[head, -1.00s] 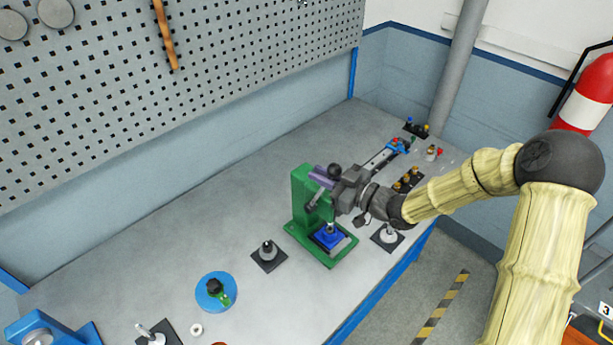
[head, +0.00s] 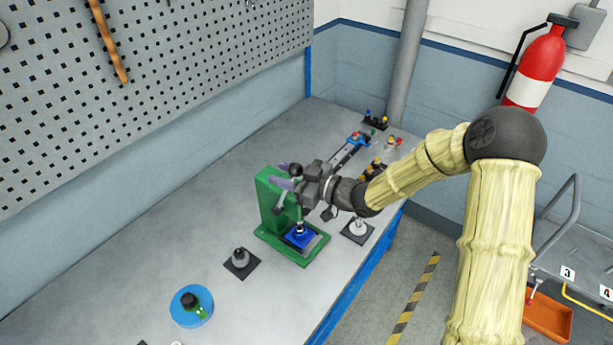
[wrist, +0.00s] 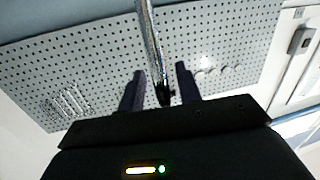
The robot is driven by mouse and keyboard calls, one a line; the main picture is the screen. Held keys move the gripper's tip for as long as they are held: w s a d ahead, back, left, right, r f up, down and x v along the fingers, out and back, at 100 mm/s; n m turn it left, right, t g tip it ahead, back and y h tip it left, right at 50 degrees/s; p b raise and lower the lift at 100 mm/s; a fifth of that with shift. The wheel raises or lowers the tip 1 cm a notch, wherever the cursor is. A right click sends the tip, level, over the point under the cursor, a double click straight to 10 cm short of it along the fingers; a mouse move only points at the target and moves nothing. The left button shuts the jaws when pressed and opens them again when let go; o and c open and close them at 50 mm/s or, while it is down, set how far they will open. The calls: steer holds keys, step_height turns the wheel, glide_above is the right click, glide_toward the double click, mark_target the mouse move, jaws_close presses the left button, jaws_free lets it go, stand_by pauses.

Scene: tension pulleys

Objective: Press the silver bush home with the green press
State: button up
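The green press (head: 270,212) stands on the bench. A blue block (head: 300,237) sits on its base under a small silver part (head: 299,228). I cannot tell if that part is the silver bush or the press ram. My gripper (head: 282,177) is at the top of the press, its purple-grey fingers beside a black round knob (head: 296,169). In the wrist view, my gripper's two fingers (wrist: 161,84) stand apart. A silver rod (wrist: 150,45) with a dark lower end runs down between them, with a gap visible at the left finger. The grip area is partly hidden in the head view.
A grey stand on a dark plate (head: 240,260) and a blue round base (head: 191,306) stand left of the press. A white part on a dark plate (head: 358,228) is close on the right. Several small parts and a blue-ended fixture (head: 358,138) lie behind.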

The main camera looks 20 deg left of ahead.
steer(key=b+v, duration=0.5)
steer(key=v, duration=1.2)
steer(key=shift+d+b, duration=0.25)
steer(key=shift+b, duration=0.1)
steer(key=shift+w, duration=0.2)
steer(key=shift+f, duration=0.1)
steer(key=w+d+f+m+t+h+b, duration=0.1)
steer(key=w+d+f+m+t+h, duration=0.3)
steer(key=d+f+m+h, duration=0.6)
steer(key=s+d+m+g+h, duration=0.2)
steer(key=s+d+m+h, duration=0.1)
steer(key=s, duration=0.5)
steer(key=s+d+f+m+g+h+b, duration=0.1)
steer(key=s+d+m+g+h, duration=0.2)
steer(key=s+d, duration=0.2)
steer(key=s, duration=0.3)
steer(key=shift+s+h+b, duration=0.25)
steer(key=shift+h+b, duration=0.05)
steer(key=shift+h, duration=0.1)
